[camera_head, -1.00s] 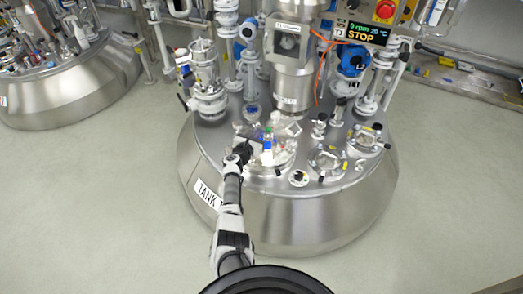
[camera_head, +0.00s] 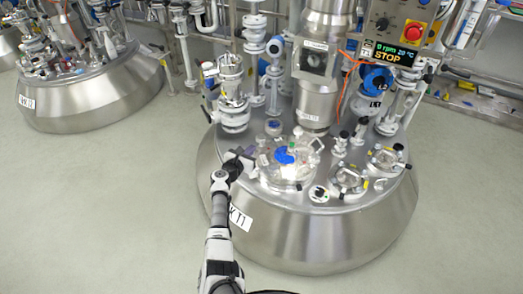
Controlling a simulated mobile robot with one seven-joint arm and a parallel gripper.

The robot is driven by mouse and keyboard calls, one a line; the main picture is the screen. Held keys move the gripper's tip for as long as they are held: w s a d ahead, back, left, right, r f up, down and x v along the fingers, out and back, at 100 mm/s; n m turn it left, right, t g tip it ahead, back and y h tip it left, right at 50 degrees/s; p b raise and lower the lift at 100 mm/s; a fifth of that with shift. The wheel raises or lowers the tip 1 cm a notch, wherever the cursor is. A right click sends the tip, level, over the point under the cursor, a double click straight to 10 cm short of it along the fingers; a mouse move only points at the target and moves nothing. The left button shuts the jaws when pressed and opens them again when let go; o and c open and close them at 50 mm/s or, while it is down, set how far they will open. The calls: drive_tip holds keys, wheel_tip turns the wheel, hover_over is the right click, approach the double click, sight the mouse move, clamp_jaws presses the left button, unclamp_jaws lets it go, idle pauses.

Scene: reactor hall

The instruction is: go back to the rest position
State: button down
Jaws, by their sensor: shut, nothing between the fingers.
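My gripper (camera_head: 244,156) is at the end of my arm, over the left front part of the lid of the steel tank (camera_head: 308,236). It is shut and looks empty. It sits just left of a round glass-like hatch (camera_head: 287,172) that has a blue part (camera_head: 284,156) on it. My arm crosses in front of the tank's label (camera_head: 240,217) and hides part of it.
A control panel (camera_head: 393,52) with a red button reads 0 rpm, 20 °C, STOP. Valves and pipes stand at the back of the lid, with a steel column (camera_head: 317,90) in the middle. Another tank (camera_head: 100,100) stands at upper left. The floor (camera_head: 110,210) at left is clear.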

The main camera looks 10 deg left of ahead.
drive_tip(key=shift+s+a, duration=0.2)
drive_tip(key=shift+a, duration=0.3)
